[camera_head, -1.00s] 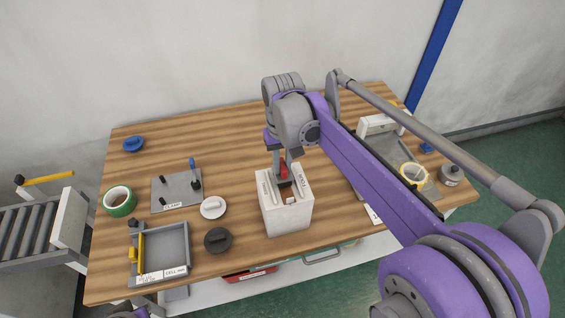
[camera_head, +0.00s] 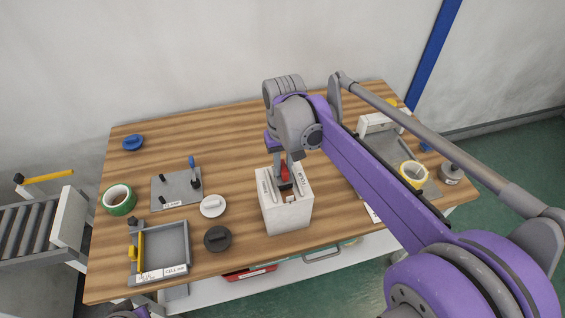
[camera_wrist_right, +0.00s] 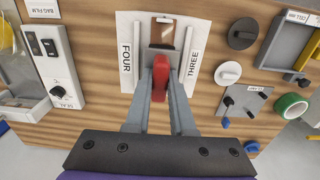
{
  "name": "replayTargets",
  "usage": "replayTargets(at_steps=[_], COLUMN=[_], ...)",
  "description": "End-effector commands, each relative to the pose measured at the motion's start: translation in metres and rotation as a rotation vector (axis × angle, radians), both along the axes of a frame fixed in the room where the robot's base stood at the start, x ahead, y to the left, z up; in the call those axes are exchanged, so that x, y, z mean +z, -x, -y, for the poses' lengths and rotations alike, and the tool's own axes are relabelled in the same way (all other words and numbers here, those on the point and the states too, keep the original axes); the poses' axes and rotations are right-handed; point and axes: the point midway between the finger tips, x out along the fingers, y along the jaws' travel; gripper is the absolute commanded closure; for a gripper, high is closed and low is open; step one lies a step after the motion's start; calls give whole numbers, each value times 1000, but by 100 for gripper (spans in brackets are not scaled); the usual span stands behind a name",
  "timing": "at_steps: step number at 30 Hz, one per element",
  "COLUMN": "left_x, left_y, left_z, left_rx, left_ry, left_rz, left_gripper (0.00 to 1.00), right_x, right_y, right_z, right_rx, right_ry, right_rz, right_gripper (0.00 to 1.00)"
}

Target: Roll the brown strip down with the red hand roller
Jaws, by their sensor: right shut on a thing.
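The red hand roller (camera_wrist_right: 160,78) is between the fingers of my right gripper (camera_wrist_right: 161,88), which is shut on it. In the head view the red roller (camera_head: 285,173) shows between the fingers, over the top of the white block. A small brown piece (camera_wrist_right: 162,32), which looks like the brown strip, lies on the block's top just beyond the roller. I cannot tell whether the roller touches it. The white block (camera_head: 288,217) carries side labels, reading FOUR and THREE in the wrist view.
A white disc (camera_head: 212,206) and a dark disc (camera_head: 217,239) lie left of the block. A clamp plate (camera_head: 176,190), green tape (camera_head: 119,200) and grey tray (camera_head: 160,254) are farther left. A grey station with yellow tape (camera_head: 413,175) is at right.

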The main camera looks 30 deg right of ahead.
Motion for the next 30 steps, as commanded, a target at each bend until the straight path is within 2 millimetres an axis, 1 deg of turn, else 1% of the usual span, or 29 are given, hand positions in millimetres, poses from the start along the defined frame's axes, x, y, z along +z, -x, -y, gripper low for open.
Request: replayTargets(at_steps=[5,14,20,30], left_x=[0,0,0,2], left_y=[0,0,0,-1], left_z=[0,0,0,0], left_rx=[0,0,0,0], left_ry=[0,0,0,0], left_rz=[0,0,0,1], left_gripper=[100,100,100,100], right_x=[-1,-1,-1,1], right_y=[5,5,1,-13], right_z=[-1,-1,0,3], right_rx=[0,0,0,0], right_ry=[0,0,0,0], right_rz=[0,0,0,0], right_gripper=[100,100,100,100])
